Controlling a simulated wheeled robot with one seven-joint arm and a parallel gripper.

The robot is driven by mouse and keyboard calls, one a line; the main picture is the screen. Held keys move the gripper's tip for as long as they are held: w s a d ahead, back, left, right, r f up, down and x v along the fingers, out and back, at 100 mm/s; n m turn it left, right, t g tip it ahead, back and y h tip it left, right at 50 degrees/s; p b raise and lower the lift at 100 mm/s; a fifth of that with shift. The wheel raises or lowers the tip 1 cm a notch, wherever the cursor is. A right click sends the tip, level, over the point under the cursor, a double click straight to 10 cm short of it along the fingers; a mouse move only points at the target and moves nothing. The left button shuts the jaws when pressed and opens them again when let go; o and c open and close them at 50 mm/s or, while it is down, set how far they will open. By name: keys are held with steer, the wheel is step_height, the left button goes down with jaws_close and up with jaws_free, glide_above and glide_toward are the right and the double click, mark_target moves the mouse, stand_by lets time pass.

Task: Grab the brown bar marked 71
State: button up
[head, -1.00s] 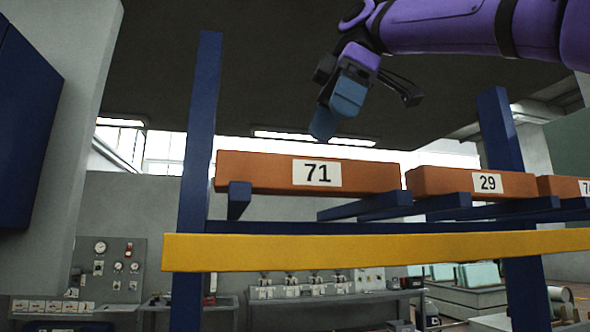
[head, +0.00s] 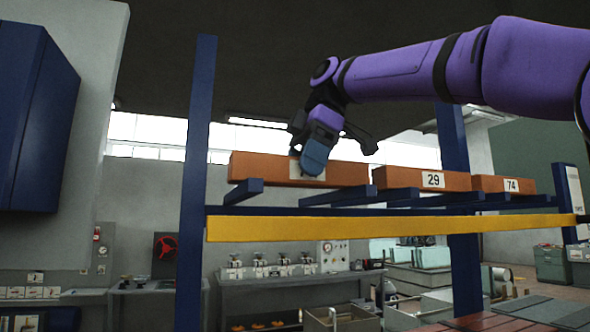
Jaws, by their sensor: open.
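The brown bar marked 71 (head: 344,174) lies on the blue supports of a rack, at the left end of its row. Its white label is mostly hidden behind my gripper. My gripper (head: 314,160), with blue fingers, is open and overlaps the middle of the bar in the head view. I cannot tell whether the fingers touch the bar or are only in front of or above it.
Brown bars marked 29 (head: 408,180) and 74 (head: 490,184) lie to the right on the same rack. A yellow beam (head: 380,228) runs along the rack's front below the bars. A blue upright (head: 196,170) stands at the left. A workbench (head: 285,280) stands behind.

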steer(key=shift+c, duration=0.4)
steer(key=c, duration=1.1)
